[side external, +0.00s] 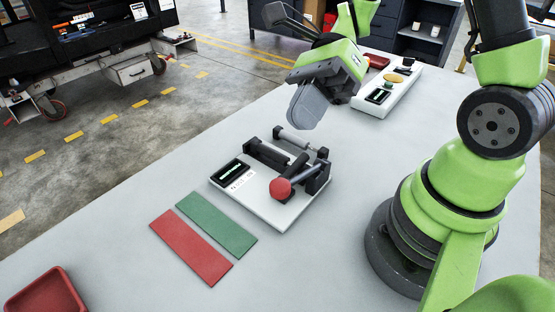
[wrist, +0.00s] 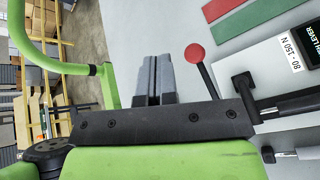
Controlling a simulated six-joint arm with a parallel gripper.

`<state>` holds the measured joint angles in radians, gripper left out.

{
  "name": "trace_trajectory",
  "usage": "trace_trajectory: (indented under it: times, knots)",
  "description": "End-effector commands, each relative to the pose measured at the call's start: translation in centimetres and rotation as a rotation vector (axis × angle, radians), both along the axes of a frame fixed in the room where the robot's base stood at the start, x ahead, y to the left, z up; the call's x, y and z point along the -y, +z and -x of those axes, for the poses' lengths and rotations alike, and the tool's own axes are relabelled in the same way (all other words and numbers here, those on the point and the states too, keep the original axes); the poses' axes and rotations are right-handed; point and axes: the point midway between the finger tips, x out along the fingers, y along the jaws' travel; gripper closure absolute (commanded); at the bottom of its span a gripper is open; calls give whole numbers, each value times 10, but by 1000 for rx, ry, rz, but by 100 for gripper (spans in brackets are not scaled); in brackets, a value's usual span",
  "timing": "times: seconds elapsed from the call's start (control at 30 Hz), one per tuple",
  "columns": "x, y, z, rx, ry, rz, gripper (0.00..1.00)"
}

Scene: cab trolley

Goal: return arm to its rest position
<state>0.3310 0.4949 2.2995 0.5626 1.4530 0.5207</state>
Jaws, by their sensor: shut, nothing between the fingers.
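My gripper (side external: 307,107) hangs above the grey table, behind and to the upper right of the lever device in the side external view. Its grey fingers are shut together with nothing between them; the wrist view also shows the closed fingers (wrist: 152,80). The lever device (side external: 262,213) has a white base, a small display and a lever with a red ball knob (side external: 280,188). The knob (wrist: 195,54) also shows just right of the fingers in the wrist view. My gripper appears apart from the device.
A red strip (side external: 190,248) and a green strip (side external: 217,224) lie left of the device. A red tray (side external: 45,294) sits at the near left. A second white-based device (side external: 388,95) stands behind my gripper. The table (side external: 130,215) has bare room around these.

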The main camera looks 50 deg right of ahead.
Motion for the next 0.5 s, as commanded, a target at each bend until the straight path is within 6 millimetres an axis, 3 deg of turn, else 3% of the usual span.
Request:
trace_trajectory:
  times: [0.17, 0.5]
  knots:
    - [2, 26, 21, 387, 297, 214, 100]
    - [25, 74, 50, 1155, 903, 698, 100]
